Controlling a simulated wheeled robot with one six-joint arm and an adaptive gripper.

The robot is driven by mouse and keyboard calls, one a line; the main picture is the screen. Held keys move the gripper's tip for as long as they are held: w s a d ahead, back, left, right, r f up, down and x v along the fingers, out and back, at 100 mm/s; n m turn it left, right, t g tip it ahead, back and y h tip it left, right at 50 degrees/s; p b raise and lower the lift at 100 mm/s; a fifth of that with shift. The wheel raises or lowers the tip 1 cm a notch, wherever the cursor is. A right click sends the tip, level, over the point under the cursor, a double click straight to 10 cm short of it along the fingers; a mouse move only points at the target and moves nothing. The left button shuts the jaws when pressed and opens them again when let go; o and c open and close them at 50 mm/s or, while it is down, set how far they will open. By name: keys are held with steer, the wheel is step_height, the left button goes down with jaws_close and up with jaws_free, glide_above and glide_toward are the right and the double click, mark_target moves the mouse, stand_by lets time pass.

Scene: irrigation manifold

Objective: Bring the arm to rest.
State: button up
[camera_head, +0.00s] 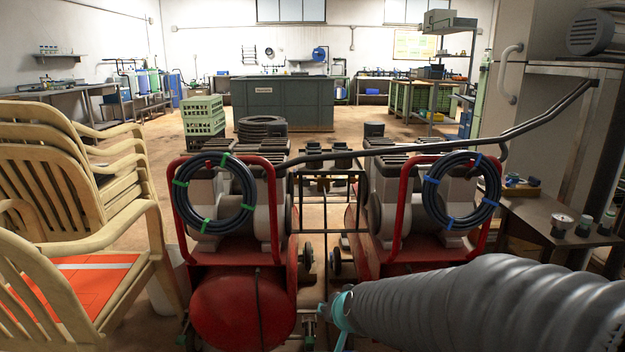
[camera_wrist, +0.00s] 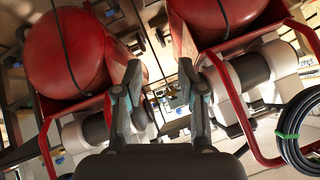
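My gripper (camera_wrist: 159,78) shows in the wrist view with its two grey fingers well apart and nothing between them. It hangs over the gap between two red machines. The left red tank (camera_wrist: 70,50) and the right red tank (camera_wrist: 215,18) lie beyond the fingers on either side. I cannot tell whether a finger touches anything. In the head view I cannot make out the fingers. The two machines stand side by side there, the left one with a red tank (camera_head: 242,308) and the right one with a red frame (camera_head: 402,205).
A green-tied hose coil (camera_head: 215,192) and a blue-tied hose coil (camera_head: 462,191) hang on the machines. Stacked cream chairs (camera_head: 45,165) crowd the left. A dark bent bar (camera_head: 540,118) crosses the right above a small table (camera_head: 535,212). Open floor (camera_head: 180,135) lies farther back.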

steer(key=s+d+r+n+g+p, duration=0.1)
steer(key=s+d+r, duration=0.2)
steer(key=s, duration=0.4)
steer(key=s+d+r+g+h+p, duration=0.1)
steer(key=s+d+r, duration=0.2)
steer(key=s, duration=0.5)
steer(key=s+d+r+n+g+h+p, duration=0.1)
steer(key=s+d+r, duration=0.3)
steer(key=s, duration=0.4)
steer(key=shift+d+n, duration=0.3)
steer(key=shift+d, duration=0.35)
